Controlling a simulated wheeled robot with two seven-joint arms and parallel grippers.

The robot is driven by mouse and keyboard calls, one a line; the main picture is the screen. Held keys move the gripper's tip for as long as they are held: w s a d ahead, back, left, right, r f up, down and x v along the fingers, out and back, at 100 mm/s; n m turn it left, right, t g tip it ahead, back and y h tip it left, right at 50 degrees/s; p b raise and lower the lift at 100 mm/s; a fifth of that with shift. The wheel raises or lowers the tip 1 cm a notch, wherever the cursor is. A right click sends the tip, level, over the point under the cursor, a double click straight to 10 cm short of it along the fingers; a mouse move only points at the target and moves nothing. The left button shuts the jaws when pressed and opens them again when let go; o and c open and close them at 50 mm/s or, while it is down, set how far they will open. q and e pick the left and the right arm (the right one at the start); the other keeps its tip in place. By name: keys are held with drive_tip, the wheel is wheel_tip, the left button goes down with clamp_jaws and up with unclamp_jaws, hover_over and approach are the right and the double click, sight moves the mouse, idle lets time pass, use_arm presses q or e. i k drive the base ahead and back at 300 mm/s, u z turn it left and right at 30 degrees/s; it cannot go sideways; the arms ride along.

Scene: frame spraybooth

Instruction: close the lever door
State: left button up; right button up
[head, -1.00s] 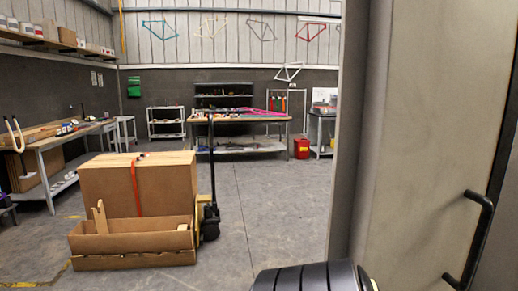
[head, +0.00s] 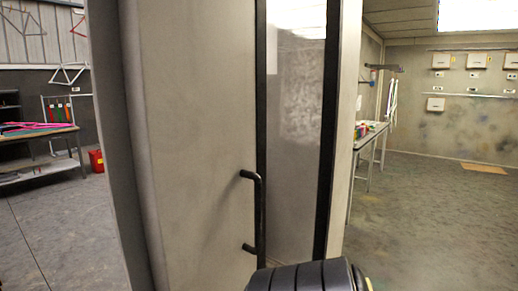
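The door (head: 205,130) is a tall pale grey panel in the middle of the head view, with a dark-framed glass strip (head: 294,140) on its right part. A black bar handle (head: 258,212) stands upright on it, left of the glass. The door stands open, with the spray room visible past its right edge. A black ribbed part of my own body shows at the bottom centre, in front of the door's lower part. Neither gripper is in view.
Left of the door is the workshop, with a bench (head: 45,150) and a red bin (head: 96,161). Right of it, the room has a table (head: 367,140) with items along its left wall and wall-mounted boxes (head: 441,61) at the back. Its floor (head: 440,215) is largely clear.

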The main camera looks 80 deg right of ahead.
sight(179, 86)
drive_tip(key=i, duration=2.15)
drive_tip(key=z, duration=2.8)
drive_tip(key=i, duration=1)
drive_tip(key=z, duration=1.55)
